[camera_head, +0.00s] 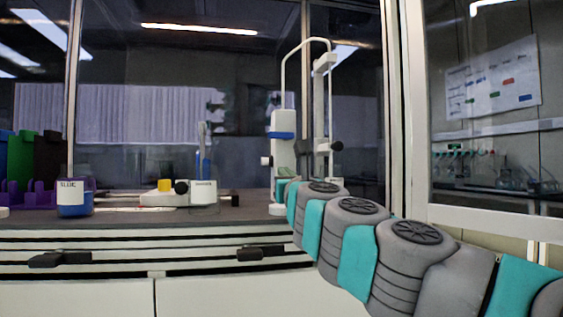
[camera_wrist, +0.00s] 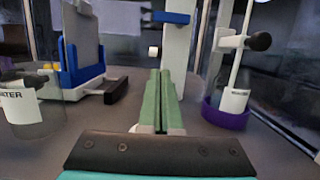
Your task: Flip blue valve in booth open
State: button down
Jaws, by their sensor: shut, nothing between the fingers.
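A white upright apparatus (camera_head: 283,155) stands on the bench in the booth, with a blue handle-like piece across it, which looks like the blue valve (camera_head: 283,135). In the wrist view the blue valve (camera_wrist: 171,17) lies level across the white column at the top middle. A small white knob (camera_wrist: 153,51) sticks out lower on the column's left. My gripper (camera_wrist: 160,72) has green fingers pressed together, empty, pointing towards the column below the valve. They appear apart from the valve. In the head view my arm reaches in from the right, and its end overlaps the column's base.
A labelled beaker (camera_wrist: 20,105) and a blue-framed device (camera_wrist: 84,65) stand left of my gripper. A purple-based vessel (camera_wrist: 226,116) and a black knob (camera_wrist: 260,41) are on the right. The booth's white frame post (camera_head: 403,110) rises beside my arm.

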aim_at(280, 136)
jog(key=w+r+p, duration=0.1)
jog(key=w+r, duration=0.1)
jog(key=w, duration=0.1)
jog(key=w+a+r+p, duration=0.1)
jog(key=w+r+p, duration=0.1)
jog(key=w+a+r+p, duration=0.1)
jog(key=w+r+p, duration=0.1)
jog(key=w, duration=0.1)
jog(key=shift+w+a+r, duration=0.15)
jog(key=shift+w+a, duration=0.05)
jog(key=shift+w, duration=0.1)
jog(key=shift+s+a+r+m+h, duration=0.1)
jog(key=shift+a+m+h, duration=0.1)
jog(key=shift+m, duration=0.25)
jog(key=shift+a+r+m+h, duration=0.1)
jog(key=shift+m+h, duration=0.1)
jog(key=shift+m, duration=0.25)
dwell(0.3)
